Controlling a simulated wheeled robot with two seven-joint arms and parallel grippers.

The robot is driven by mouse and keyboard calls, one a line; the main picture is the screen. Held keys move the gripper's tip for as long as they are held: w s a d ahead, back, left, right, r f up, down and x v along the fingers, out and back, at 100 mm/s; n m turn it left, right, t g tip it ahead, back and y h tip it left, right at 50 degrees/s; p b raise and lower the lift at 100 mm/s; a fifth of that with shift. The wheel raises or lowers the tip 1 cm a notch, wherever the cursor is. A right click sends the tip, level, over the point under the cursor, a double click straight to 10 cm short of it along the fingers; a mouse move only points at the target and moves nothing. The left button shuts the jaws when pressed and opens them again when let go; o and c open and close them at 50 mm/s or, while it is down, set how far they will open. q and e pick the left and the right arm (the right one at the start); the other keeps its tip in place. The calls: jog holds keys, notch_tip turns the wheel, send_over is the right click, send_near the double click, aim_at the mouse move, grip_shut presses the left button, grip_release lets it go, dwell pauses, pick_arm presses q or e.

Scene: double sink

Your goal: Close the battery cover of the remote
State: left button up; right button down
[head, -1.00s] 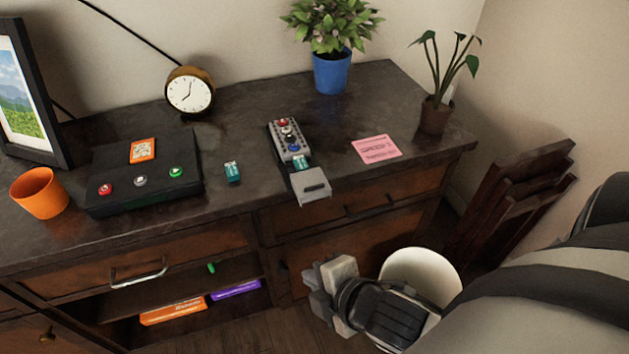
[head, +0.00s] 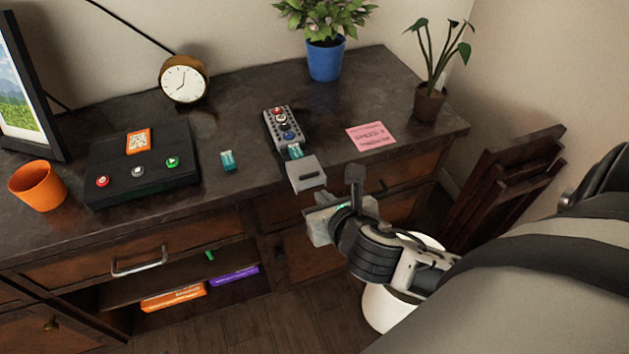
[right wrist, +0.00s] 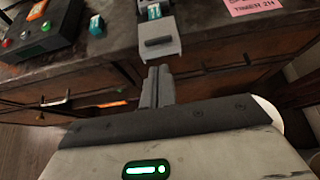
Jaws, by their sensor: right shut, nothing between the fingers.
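The remote (head: 284,126) lies on the dark cabinet top with its buttons up. Its grey battery cover (head: 306,174) is slid out from the near end and juts past the cabinet's front edge. A teal battery (head: 295,151) shows in the gap between remote and cover. My right gripper (head: 317,224) is shut and empty, in front of the cabinet and just short of the cover. In the right wrist view the closed fingertips (right wrist: 158,72) point at the cover (right wrist: 159,42), with a small gap between them. My left gripper is out of view.
A loose teal battery (head: 228,160) lies left of the remote, beside a black button box (head: 145,180). A pink note (head: 371,137) lies right of the remote. Below are drawers with handles and an open shelf. A white bin (head: 390,308) stands under my right arm.

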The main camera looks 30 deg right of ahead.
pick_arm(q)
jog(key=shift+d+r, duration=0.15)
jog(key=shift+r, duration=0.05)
pick_arm(e)
send_near(304, 167)
jog(key=shift+w+d+f, duration=0.15)
jog(key=shift+w+f, duration=0.9)
jog(key=shift+f, duration=0.25)
jog(key=shift+w+r+p, duration=0.1)
jog(key=shift+w+p, duration=0.05)
jog(key=shift+p, duration=0.15)
jog(key=w+p, duration=0.1)
jog(key=w, duration=0.1)
jog(key=w+d+p, duration=0.1)
jog(key=w+p, duration=0.1)
jog(key=w, duration=0.1)
jog(key=shift+w+d+r, duration=0.15)
jog(key=shift+w+d, duration=0.1)
jog(key=shift+w, duration=0.3)
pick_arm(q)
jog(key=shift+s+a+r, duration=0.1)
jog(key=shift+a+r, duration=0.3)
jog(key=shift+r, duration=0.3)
pick_arm(e)
jog(key=shift+f, duration=0.25)
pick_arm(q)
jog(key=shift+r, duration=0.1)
